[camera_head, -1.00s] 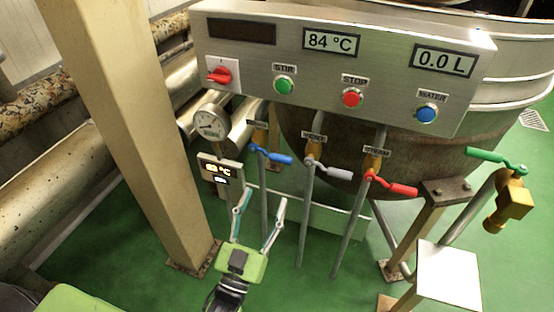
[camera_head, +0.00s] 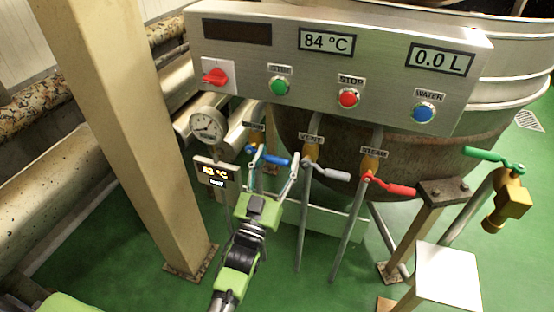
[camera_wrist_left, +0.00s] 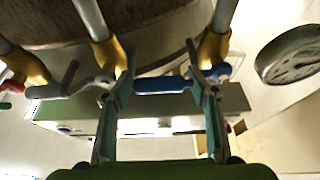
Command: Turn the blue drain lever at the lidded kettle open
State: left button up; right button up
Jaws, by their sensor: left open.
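The blue lever (camera_head: 277,160) sits on a brass valve on the leftmost pipe below the control panel, its handle pointing right and slightly down. Its label is too small to read. My left gripper (camera_head: 275,154) is open, with its fingertips up at the blue lever. In the left wrist view the blue lever (camera_wrist_left: 162,84) lies crosswise between the two open fingers (camera_wrist_left: 160,62); I cannot tell whether they touch it. The kettle (camera_head: 420,151) stands behind the panel. My right gripper is not in view.
A grey lever (camera_head: 333,175) and a red lever (camera_head: 395,189) are close on the right. A dial gauge (camera_head: 208,126) and a small display (camera_head: 216,174) are close on the left. The control panel (camera_head: 310,75) overhangs. A beige post (camera_head: 130,130) stands further left.

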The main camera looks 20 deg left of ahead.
pick_arm(q)
grip_shut()
jog(key=shift+f+m, duration=0.15)
jog(key=shift+m, duration=0.15)
jog(key=f+m+h, duration=0.1)
jog(key=m+h, duration=0.1)
jog(key=m, duration=0.1)
jog(key=shift+a+f+m, duration=0.1)
jog(key=shift+f+m, duration=0.2)
jog(key=shift+f, duration=0.05)
jog(key=a+f+m+g+h+p, duration=0.4)
jog(key=a+f+m+g+p, duration=0.1)
jog(key=m, duration=1.3)
jog(key=shift+a+f+g+p, duration=0.4)
jog(key=shift+a+f+g, duration=0.2)
jog(key=shift+a, duration=0.7)
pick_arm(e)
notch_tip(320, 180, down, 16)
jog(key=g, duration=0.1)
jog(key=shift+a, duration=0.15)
pick_arm(q)
jog(key=shift+w+m, duration=0.1)
jog(key=shift+m, duration=0.2)
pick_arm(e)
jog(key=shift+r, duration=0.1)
